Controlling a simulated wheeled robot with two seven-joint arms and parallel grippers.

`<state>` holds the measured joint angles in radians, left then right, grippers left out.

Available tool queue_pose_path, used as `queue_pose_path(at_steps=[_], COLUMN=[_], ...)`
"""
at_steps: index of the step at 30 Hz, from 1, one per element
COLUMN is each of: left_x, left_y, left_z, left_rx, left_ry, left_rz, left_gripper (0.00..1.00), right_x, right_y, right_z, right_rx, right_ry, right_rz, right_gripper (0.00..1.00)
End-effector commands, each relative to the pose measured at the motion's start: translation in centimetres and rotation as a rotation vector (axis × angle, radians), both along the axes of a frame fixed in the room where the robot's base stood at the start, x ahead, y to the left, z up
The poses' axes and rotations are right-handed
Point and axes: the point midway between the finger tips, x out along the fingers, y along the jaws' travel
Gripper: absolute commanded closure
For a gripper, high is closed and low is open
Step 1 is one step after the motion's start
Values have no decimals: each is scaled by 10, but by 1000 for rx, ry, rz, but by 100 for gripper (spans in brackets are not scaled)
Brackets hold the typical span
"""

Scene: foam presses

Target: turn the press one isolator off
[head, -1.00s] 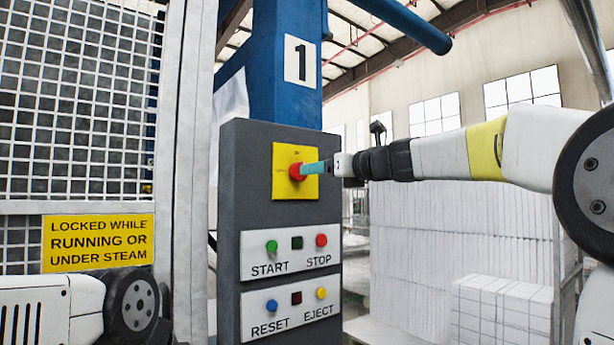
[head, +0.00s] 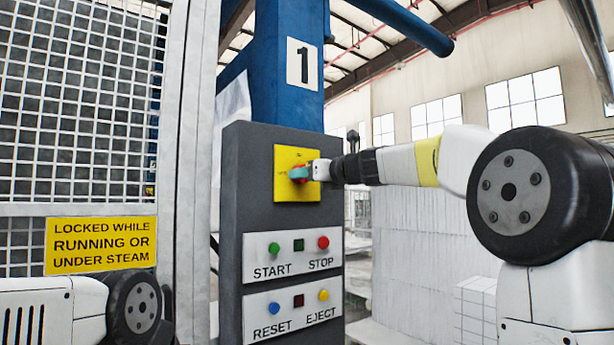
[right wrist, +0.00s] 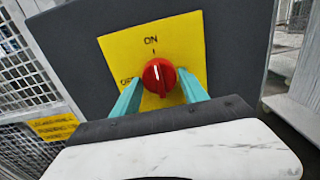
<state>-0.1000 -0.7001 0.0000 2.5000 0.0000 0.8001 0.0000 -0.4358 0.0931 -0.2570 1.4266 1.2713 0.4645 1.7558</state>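The press one isolator is a red rotary knob (right wrist: 159,76) on a yellow plate (head: 312,189) on the grey control box. In the right wrist view its white mark points up towards ON; the OFF label is at the plate's left. My right gripper (head: 299,174) is at the knob. In the right wrist view its teal fingers (right wrist: 160,92) stand apart, one on each side of the knob, with small gaps; I cannot make out contact. The fingers hide part of the knob in the head view. My left gripper is out of view; only the left arm shows.
The grey control box (head: 233,220) carries START, STOP, RESET and EJECT buttons below the isolator. A mesh guard (head: 75,90) with a yellow warning sign (head: 101,245) stands at the left. White foam blocks (head: 420,240) are stacked behind at the right.

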Motion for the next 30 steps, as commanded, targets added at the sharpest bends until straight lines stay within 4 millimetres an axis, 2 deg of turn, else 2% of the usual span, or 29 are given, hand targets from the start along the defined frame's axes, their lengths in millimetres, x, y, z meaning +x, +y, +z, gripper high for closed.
queue_pose_path(at_steps=[1,6,17,30], left_x=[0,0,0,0], left_y=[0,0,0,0], left_z=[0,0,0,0], left_rx=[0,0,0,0], left_ry=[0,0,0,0], left_rz=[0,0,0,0], left_gripper=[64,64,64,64], right_x=[0,0,0,1], right_y=[0,0,-1,-2], right_z=[0,0,0,0], right_rx=[0,0,-51,-334], right_ry=[0,0,-37,-243], right_rz=[0,0,-1,-1], right_gripper=[61,94,94,94])
